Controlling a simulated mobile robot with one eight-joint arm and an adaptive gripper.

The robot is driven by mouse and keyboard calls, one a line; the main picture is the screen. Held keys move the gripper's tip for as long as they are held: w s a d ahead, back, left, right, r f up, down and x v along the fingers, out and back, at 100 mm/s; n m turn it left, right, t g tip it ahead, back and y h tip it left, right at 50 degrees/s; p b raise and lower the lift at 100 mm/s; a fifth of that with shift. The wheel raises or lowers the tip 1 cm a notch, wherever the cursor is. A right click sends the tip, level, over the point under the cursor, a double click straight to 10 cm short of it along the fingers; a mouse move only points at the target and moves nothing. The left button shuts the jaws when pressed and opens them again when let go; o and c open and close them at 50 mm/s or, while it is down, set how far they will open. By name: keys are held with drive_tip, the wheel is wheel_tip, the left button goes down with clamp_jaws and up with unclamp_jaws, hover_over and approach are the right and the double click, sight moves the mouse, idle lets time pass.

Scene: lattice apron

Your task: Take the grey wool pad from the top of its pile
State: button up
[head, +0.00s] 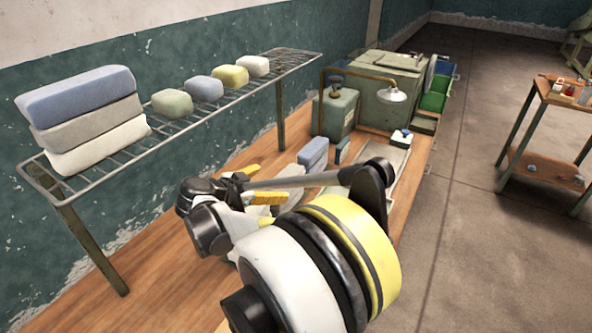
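On the wire rack at the left stands a pile of three thick pads. A blue pad (78,95) lies on top, the grey wool pad (88,124) is in the middle, and a white pad (100,146) is at the bottom. So the grey pad is under the blue one; its front side shows and its top is covered. My gripper (268,184) is over the bench, right of the pile and well apart from it. Its two yellow fingers look spread, with no pad seen between them. Part of my arm crosses this area.
The wire rack (215,112) also holds several small blocks: green (171,103), blue (203,88), yellow (230,75) and white (252,66). Below, the wooden bench (150,285) carries a blue block (313,152), a canister (335,113) and a lamp (391,95).

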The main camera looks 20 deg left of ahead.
sight(282, 180)
drive_tip(key=b+x, duration=0.1)
drive_tip(key=x, duration=0.3)
drive_tip(key=shift+d+f, duration=0.15)
drive_tip(key=x, duration=0.1)
drive_tip(key=b+x, duration=0.1)
drive_tip(key=x, duration=0.1)
drive_tip(key=a+b+x, duration=0.1)
drive_tip(key=x, duration=0.1)
drive_tip(key=shift+w+d, duration=0.15)
drive_tip(key=shift+w, duration=0.1)
drive_tip(key=c, duration=1.3)
